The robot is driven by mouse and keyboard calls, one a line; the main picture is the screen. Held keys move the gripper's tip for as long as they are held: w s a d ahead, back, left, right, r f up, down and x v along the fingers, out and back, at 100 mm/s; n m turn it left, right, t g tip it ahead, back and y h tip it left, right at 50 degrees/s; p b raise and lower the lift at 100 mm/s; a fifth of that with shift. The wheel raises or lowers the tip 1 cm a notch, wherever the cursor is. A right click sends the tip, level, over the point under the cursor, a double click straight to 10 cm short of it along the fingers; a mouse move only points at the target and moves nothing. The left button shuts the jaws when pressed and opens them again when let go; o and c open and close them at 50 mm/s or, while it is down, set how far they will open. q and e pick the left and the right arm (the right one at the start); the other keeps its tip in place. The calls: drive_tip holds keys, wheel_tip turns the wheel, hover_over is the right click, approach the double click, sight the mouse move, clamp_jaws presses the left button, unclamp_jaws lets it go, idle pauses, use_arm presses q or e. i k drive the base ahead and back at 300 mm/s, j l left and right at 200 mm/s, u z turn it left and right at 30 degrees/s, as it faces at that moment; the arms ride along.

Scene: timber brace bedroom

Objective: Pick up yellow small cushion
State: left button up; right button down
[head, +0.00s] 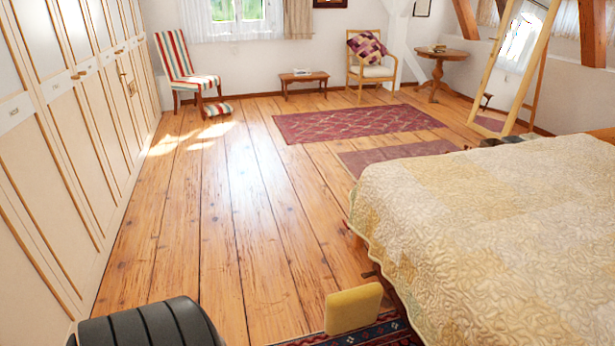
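The small yellow cushion (353,308) is at the bottom of the head view, right of centre. It appears to stand on edge at the patterned dark rug (385,335), close to the left side of the bed. Its broad face is turned toward me, and nothing covers it. Neither of my grippers shows in the head view.
A bed with a cream quilt (480,230) fills the right side. A black ribbed object (150,325) is at the bottom left. Cream wardrobes (60,150) line the left. Open plank floor (230,210) lies between. Chairs and a red rug (350,122) are farther back.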

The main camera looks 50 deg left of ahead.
sight(347, 310)
drive_tip(key=u, duration=1.25)
drive_tip(key=i+j, duration=0.15)
